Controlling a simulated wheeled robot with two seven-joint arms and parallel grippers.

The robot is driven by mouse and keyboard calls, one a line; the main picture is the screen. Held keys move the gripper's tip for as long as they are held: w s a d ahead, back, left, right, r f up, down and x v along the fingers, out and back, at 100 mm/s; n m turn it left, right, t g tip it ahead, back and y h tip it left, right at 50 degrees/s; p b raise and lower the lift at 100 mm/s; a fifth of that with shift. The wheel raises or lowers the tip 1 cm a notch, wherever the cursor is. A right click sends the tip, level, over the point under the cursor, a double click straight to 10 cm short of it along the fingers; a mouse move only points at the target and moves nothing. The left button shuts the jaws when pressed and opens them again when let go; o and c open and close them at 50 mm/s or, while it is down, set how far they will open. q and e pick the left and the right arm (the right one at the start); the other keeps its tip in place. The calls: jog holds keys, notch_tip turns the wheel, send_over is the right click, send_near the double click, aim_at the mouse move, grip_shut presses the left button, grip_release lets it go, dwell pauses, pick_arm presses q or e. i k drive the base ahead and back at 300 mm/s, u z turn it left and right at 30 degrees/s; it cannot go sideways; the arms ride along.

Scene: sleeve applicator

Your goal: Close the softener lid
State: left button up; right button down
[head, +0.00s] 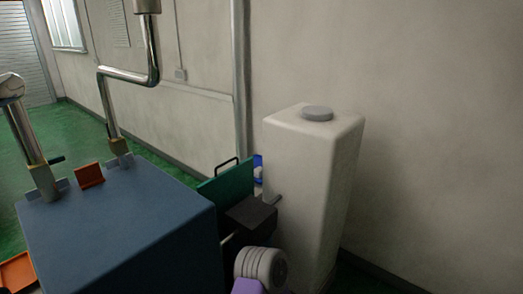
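The softener looks to be the tall off-white block-shaped container (309,170) standing by the wall. A round grey lid (317,113) lies flat on its top and looks seated; I cannot tell whether it is fully closed. A dark block with a short grey peg (252,214) is just left of the container, above a ridged pale cylinder and a purple part at the bottom edge. These look like my own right arm and its gripper, but the fingers are not clear. The gap between block and container cannot be told. My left gripper is not in view.
A large blue box (120,220) fills the lower left, with chrome bent pipes (128,74) and a small orange bracket (89,175) on top. A green panel (218,185) stands between box and container. The wall is close behind the container. Green floor (75,128) is open at the far left.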

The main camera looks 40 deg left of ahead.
aim_at(227, 188)
jog(key=u, duration=0.1)
jog(key=i, duration=0.55)
jog(key=u, duration=2.25)
